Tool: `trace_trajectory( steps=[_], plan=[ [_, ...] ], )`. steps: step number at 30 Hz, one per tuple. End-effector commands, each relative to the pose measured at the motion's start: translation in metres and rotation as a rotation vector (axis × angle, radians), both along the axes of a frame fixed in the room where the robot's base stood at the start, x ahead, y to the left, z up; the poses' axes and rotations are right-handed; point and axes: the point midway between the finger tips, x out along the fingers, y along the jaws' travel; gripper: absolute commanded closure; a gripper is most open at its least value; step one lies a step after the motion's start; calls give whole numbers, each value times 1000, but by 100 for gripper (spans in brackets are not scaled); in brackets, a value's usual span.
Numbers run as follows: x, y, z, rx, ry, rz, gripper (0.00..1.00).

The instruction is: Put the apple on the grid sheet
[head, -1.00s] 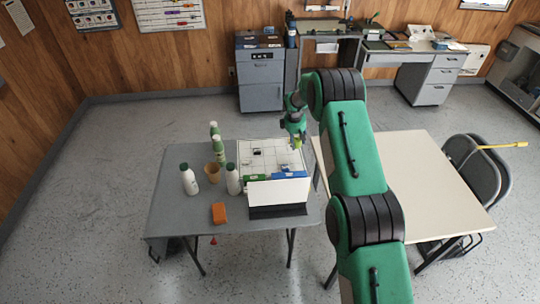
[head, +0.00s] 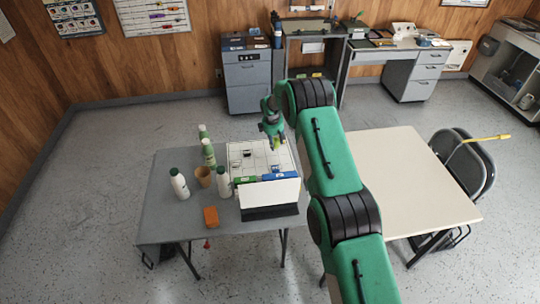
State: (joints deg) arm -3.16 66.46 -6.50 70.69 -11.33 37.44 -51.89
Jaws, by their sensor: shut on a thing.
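The grid sheet (head: 260,150) is white with dark grid lines and lies on the grey table (head: 165,225). A few small dark things are on it. My gripper (head: 274,141) is over the far right part of the sheet, pointing down. It is shut on the apple (head: 277,145), a small yellow-green shape that shows just below the fingers. The fingers hide part of the apple. I cannot tell whether the apple touches the sheet or hangs just above it.
Several bottles, a tan cup (head: 203,176) and an orange block (head: 211,217) are to the left. A cream table (head: 410,185) is at right.

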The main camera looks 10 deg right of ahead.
Motion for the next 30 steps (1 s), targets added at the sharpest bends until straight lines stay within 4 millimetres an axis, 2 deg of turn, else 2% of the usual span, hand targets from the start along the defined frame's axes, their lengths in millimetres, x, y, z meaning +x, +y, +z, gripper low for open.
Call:
trace_trajectory(
  steps=[4,9,23,30],
  plan=[
    [-1,0,-23,0,4,0,85],
    [0,0,-38,0,1,0,85],
    [0,0,-44,0,1,0,85],
    [-1,0,-65,-1,4,0,85]
  ],
)
